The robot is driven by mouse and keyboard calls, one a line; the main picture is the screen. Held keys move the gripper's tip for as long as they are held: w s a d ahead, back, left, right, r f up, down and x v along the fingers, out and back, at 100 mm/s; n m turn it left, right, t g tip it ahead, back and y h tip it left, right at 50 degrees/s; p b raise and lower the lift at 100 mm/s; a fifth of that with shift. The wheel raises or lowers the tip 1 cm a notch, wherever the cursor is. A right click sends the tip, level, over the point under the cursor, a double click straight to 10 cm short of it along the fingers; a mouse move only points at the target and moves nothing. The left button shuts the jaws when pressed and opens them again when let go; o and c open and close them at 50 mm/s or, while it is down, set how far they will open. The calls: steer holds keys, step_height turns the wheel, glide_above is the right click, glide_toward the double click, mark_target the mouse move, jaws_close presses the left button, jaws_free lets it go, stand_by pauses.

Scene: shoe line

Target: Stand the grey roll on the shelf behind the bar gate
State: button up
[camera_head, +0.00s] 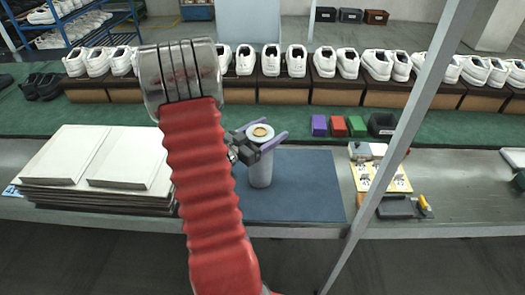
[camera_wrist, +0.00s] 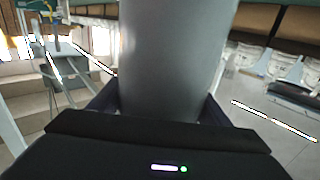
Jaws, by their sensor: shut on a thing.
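The grey roll (camera_head: 261,170) is upright over the dark blue mat (camera_head: 310,180) on the workbench. Its top end shows a pale ring with a brown core. My gripper (camera_head: 262,142) is shut on the roll near its upper part, with a purple finger on each side. In the wrist view the roll (camera_wrist: 175,60) fills the middle, between the fingers of my gripper (camera_wrist: 165,105). I cannot tell whether the roll's lower end touches the mat. My red arm hides part of the bench left of the roll. I cannot make out the bar gate or its shelf.
Stacked white boards (camera_head: 70,155) lie at the left. Purple, red and green blocks (camera_head: 337,126) stand behind the mat. A yellow-and-white fixture (camera_head: 380,175) and a tray (camera_head: 397,208) lie right. A slanted grey post (camera_head: 400,140) crosses in front. White shoes line the back.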

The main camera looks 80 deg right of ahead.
steer(key=shift+r, duration=0.2)
steer(key=shift+r, duration=4.85)
